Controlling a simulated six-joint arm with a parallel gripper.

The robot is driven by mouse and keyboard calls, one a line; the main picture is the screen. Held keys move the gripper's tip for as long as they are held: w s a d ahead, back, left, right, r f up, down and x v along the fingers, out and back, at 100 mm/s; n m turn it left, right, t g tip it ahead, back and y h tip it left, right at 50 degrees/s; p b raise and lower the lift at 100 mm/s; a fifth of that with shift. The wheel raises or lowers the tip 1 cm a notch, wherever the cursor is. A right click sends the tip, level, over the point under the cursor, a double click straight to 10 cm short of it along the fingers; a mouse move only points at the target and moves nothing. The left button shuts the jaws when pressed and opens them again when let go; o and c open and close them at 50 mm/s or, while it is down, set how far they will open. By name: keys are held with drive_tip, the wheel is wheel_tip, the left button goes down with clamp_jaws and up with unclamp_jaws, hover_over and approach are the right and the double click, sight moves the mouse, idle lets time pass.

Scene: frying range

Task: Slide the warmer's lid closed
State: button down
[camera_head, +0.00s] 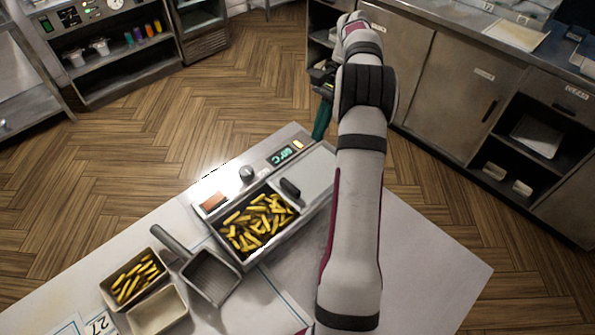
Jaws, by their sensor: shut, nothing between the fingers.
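The warmer (222,249) stands on the light worktop, with a lit display, a knob and fries (258,222) inside. Its grey lid (314,178) is slid to the right, so the left part, with the fries, is uncovered. The lid's black handle (290,187) stands near the lid's left edge. My gripper (320,131) is beyond the warmer's back right corner, its green fingers pointing down in the picture. It is shut and empty, apart from the handle. My arm hides part of the lid's right side.
A scoop (212,276) with a long handle lies left of the warmer. Beside it are a tray of fries (134,282) and an empty tray (157,310). The worktop right of my arm (430,265) is bare. Cabinets (450,95) stand beyond the floor.

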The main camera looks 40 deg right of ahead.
approach(298, 182)
drive_tip(key=f, duration=0.4)
drive_tip(key=shift+d+f, duration=0.3)
drive_tip(key=shift+d, duration=0.05)
drive_tip(key=a, duration=0.3)
drive_tip(key=shift+a+f, duration=0.2)
drive_tip(key=shift+f, duration=0.2)
drive_tip(key=shift+a, duration=0.45)
drive_tip(key=a, duration=1.8)
drive_tip(key=shift+a, duration=0.25)
